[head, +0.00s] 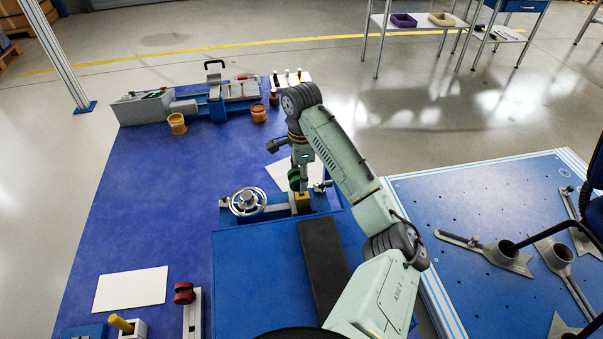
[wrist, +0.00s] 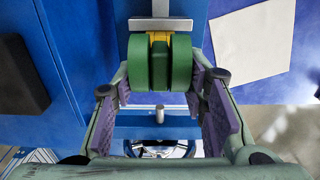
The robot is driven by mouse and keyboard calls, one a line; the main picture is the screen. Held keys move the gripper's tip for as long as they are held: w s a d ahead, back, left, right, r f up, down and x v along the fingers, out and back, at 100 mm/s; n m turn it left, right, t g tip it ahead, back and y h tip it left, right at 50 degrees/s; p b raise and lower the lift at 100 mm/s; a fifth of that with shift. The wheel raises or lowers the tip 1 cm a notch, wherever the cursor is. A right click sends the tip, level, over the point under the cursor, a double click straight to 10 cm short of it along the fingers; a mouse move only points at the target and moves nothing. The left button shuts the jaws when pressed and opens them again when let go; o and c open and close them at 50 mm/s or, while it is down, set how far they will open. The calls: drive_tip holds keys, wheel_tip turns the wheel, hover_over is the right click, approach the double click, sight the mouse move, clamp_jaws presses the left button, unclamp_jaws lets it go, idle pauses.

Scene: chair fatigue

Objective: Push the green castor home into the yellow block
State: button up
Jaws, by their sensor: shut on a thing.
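The green castor (head: 294,179) has twin wheels and sits upright above the small yellow block (head: 303,204), which is on the blue fixture beside the handwheel. In the wrist view the castor (wrist: 154,62) fills the space between my fingertips, with a strip of the yellow block (wrist: 160,38) showing behind and between its wheels. My gripper (head: 300,177) points down over the block. In the wrist view my gripper (wrist: 160,78) has its purple-padded fingers shut on the castor's two outer sides. The castor's stem and its depth in the block are hidden.
A handwheel (head: 248,201) is left of the block. A black pad (head: 322,262) lies in front. A white sheet (head: 131,289) lies at the left on the blue mat. A red castor (head: 184,292) stands on a grey stand at the front. Orange cups (head: 177,123) stand at the back.

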drive_tip(key=shift+f, duration=1.15)
drive_tip(key=o, duration=1.2)
drive_tip(key=shift+c, duration=0.2)
drive_tip(key=shift+r, duration=0.1)
wheel_tip(320, 180, up, 12)
drive_tip(key=shift+f, duration=0.1)
